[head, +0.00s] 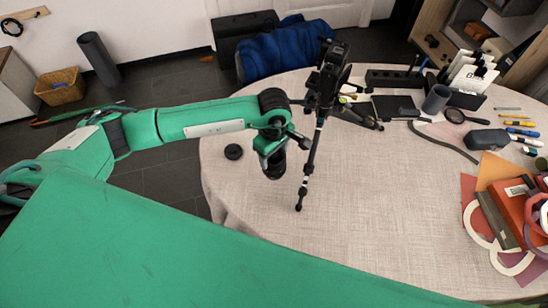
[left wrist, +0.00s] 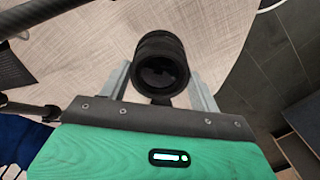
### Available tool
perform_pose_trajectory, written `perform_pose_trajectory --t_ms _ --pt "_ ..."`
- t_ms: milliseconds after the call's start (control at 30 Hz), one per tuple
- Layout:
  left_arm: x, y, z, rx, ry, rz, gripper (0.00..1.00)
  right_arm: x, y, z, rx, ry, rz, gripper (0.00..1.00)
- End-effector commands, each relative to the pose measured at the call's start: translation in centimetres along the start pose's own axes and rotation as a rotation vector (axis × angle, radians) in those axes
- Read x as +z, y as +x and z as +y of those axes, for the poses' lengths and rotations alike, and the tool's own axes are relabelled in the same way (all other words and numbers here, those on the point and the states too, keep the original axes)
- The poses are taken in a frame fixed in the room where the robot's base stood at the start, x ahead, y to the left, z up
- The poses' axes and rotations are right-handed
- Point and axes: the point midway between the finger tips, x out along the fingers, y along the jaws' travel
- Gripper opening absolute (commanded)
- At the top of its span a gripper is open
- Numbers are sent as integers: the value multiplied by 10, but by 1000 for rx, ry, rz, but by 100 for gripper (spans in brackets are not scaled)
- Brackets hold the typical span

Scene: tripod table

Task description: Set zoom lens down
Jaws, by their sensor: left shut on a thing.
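The zoom lens (head: 274,166) is a black cylinder in my left gripper (head: 272,152), near the left edge of the round table (head: 350,225). In the left wrist view the lens (left wrist: 161,62) sits between the two grey fingers of the left gripper (left wrist: 161,84), which are shut on it. I cannot tell whether its lower end touches the table. A black tripod with a camera (head: 325,85) stands just right of the gripper. My right gripper is not in view.
A black cup (head: 436,98), a magnifier (head: 455,115), a dark case (head: 487,138) and papers (head: 480,190) lie to the right. The table's front middle is clear.

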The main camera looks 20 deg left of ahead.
Motion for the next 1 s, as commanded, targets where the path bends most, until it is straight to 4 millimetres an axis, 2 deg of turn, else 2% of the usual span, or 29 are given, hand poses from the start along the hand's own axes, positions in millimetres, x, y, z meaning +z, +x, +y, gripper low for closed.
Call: perform_pose_trajectory --t_ms 233,567,600,700,1000 --pt "1 32 -1 -2 0 -1 38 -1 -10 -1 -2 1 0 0" --pt "0 37 0 0 1 0 38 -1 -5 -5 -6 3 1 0" --pt "0 36 -1 -2 1 0 69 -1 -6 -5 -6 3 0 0" --pt "0 36 -1 -2 1 0 85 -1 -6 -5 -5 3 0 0" --pt "0 35 -1 -2 0 -1 85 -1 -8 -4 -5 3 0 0"
